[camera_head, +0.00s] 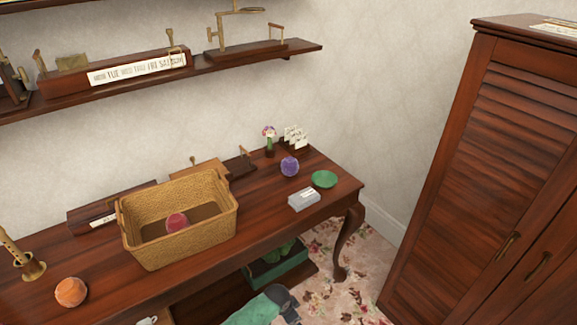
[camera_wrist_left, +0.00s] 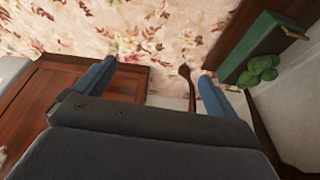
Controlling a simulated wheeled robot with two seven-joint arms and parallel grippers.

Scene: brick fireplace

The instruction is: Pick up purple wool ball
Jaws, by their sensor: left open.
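The purple wool ball (camera_head: 289,166) rests on the right part of the dark wooden table (camera_head: 265,205), between a small flower ornament and a grey-white box. My left gripper (camera_head: 291,305) is low in front of the table, well below and apart from the ball. In the left wrist view its two blue fingers (camera_wrist_left: 157,72) are spread with nothing between them. The purple ball is not visible in the left wrist view. My right gripper is not in view.
A wicker basket (camera_head: 180,255) holds a red ball (camera_head: 176,222). An orange ball (camera_head: 71,292) lies at the left. A green crate (camera_head: 275,267) sits below; a wardrobe (camera_head: 490,160) stands right.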

